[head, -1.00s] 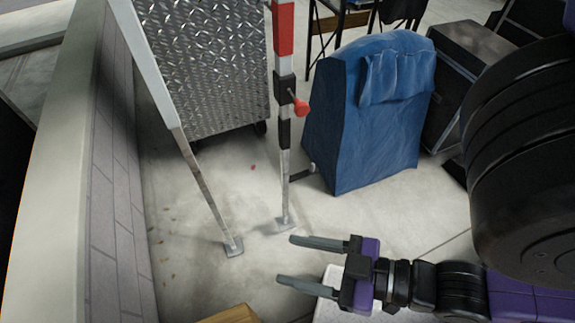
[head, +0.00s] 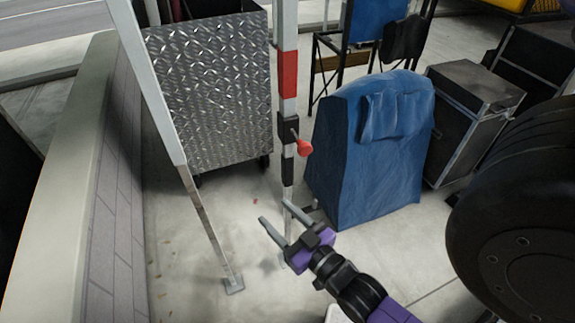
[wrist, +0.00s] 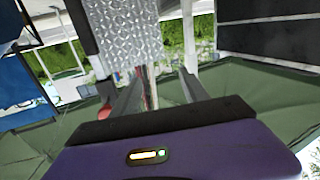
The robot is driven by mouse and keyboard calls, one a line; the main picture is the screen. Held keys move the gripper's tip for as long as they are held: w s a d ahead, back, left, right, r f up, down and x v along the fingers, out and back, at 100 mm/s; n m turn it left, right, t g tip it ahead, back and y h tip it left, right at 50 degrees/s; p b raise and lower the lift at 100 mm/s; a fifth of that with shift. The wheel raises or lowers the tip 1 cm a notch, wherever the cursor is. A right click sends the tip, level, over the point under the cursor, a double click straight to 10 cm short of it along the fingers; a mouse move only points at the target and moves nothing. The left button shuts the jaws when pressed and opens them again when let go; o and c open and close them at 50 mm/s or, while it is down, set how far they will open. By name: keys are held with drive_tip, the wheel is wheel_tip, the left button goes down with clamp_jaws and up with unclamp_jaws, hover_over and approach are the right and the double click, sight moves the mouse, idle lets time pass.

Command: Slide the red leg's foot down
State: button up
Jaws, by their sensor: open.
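The red leg (head: 289,75) is a pale upright post with a red band, standing right of centre in the head view. Below the band are a black clamp (head: 289,127) and a red knob (head: 304,147) on its right side.
A second pale leg (head: 165,110) stands to the left, its foot plate (head: 234,285) on the floor. A diamond-plate cart (head: 212,90) is behind. A blue covered object (head: 375,150) stands close on the right, with a black case (head: 470,115) beyond. A low wall (head: 75,160) bounds the left.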

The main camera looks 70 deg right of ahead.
sight(290, 169)
drive_tip(key=d+f+m+g+h, duration=0.1)
drive_tip(key=d+f, duration=0.2)
drive_tip(key=d, duration=0.3)
drive_tip(key=d+f+m+g+h, duration=0.1)
drive_tip(key=d+f+h, duration=0.1)
drive_tip(key=d, duration=0.4)
drive_tip(key=w+d+f+m+g+h, duration=0.1)
drive_tip(key=d+f+m, duration=0.1)
drive_tip(key=d, duration=0.4)
drive_tip(key=shift+d+f+g+h, duration=0.15)
drive_tip(key=shift+f+g+h, duration=0.15)
drive_tip(key=shift+f, duration=0.8)
drive_tip(key=shift+p+x, duration=0.8)
drive_tip(key=shift+x, duration=2.95)
drive_tip(key=shift+w+r, duration=0.1)
drive_tip(key=shift+r, duration=0.05)
clamp_jaws()
